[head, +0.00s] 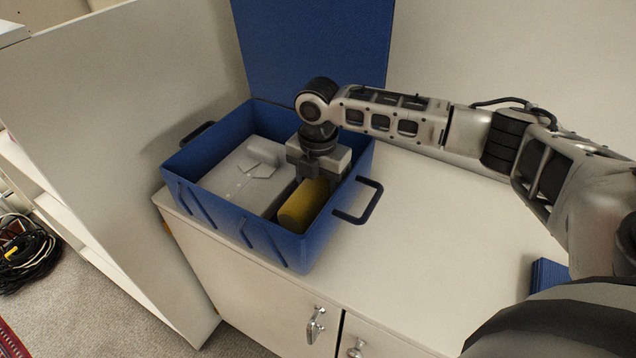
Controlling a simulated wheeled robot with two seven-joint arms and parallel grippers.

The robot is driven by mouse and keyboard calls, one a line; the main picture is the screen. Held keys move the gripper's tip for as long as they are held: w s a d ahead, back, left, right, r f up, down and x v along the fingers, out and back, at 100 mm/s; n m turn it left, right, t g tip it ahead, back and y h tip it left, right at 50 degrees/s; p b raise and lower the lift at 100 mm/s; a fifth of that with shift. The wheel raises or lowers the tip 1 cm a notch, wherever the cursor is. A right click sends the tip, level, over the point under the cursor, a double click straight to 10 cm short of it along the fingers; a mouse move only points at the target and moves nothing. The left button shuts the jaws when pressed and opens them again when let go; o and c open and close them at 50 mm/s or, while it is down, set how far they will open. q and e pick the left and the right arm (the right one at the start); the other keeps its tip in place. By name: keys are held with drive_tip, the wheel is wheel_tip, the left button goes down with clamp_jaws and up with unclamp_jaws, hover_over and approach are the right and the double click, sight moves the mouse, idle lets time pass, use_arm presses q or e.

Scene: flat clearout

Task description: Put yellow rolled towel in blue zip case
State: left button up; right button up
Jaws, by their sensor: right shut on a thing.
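The blue zip case (275,238) stands open on the white cabinet top, its lid (315,45) raised at the back. The yellow rolled towel (298,212) is inside the case's walls, at the right side. My right gripper (315,182) reaches down into the case from above and is shut on the towel. The gripper hides the towel's far end. I cannot tell whether the towel touches the case floor. My left gripper is not in view.
A folded grey garment (243,180) fills the left part of the case. Black handles stick out at the case's left (197,133) and right (362,205) sides. A blue item (549,274) lies farther right.

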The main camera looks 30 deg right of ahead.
drive_tip(key=shift+f, duration=0.25)
drive_tip(key=shift+f, duration=0.35)
drive_tip(key=o, duration=0.8)
drive_tip(key=shift+r, duration=0.25)
wheel_tip(320, 180, up, 13)
drive_tip(key=shift+f, duration=0.1)
